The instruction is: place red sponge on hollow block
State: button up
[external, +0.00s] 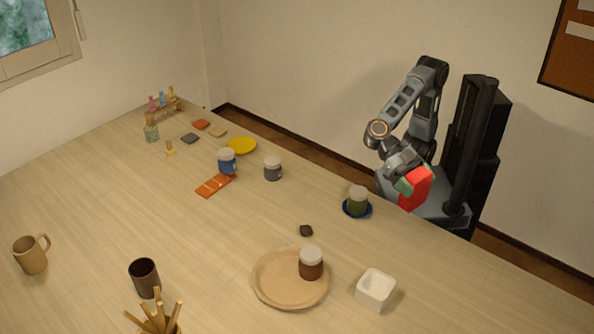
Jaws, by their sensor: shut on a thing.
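My gripper (406,184) is at the right, beyond the far edge of the table and in front of my column. It is shut on the red sponge (416,190), a bright red block held tilted in the air, clear of the tabletop. A greenish finger pad shows against its left side, and the other finger is hard to see. A white, square, open-topped piece (375,300) stands near the front right of the table. It may be the hollow block, but I cannot tell for sure. It is apart from my gripper.
The table (210,260) has bare room in its middle. A round wooden plate (265,290) bears a brown jar (311,266). Blue (227,164) and grey (273,171) jars stand farther back.

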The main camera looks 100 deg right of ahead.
aim_at(424, 178)
jog(key=shift+s+d+r+g+p, duration=0.3)
jog(key=shift+s+d+r, duration=0.1)
jog(key=shift+s+r, duration=0.35)
jog(key=shift+w+a+r+m+t+p, duration=0.15)
jog(key=shift+a+r+t+p, duration=0.15)
jog(key=shift+a+r, duration=0.3)
jog(key=shift+w+a+r+m+t+p, duration=0.15)
jog(key=shift+a+r+t+p, duration=0.15)
jog(key=shift+a+r, duration=0.25)
jog(key=w+a+r+m+t+y, duration=0.2)
jog(key=w+a+r+m+t, duration=0.1)
jog(key=w+a+m+t, duration=0.4)
jog(key=shift+n, duration=0.5)
jog(key=w+a+f+p, duration=0.1)
jog(key=w+a+f, duration=0.1)
jog(key=a+f, duration=0.1)
jog(key=w+a+f+p, duration=0.2)
jog(key=w+a+f, duration=0.1)
jog(key=f, duration=0.2)
jog(key=w+a+f+p, duration=0.1)
jog(key=w+a+f, duration=0.2)
jog(key=f, duration=0.1)
jog(key=shift+w+a+p, duration=0.1)
jog(key=shift+w+p, duration=0.05)
jog(key=shift+p, duration=0.15)
jog(key=shift+f, duration=0.35)
jog(key=shift+f+b, duration=0.15)
jog(key=shift+b, duration=0.2)
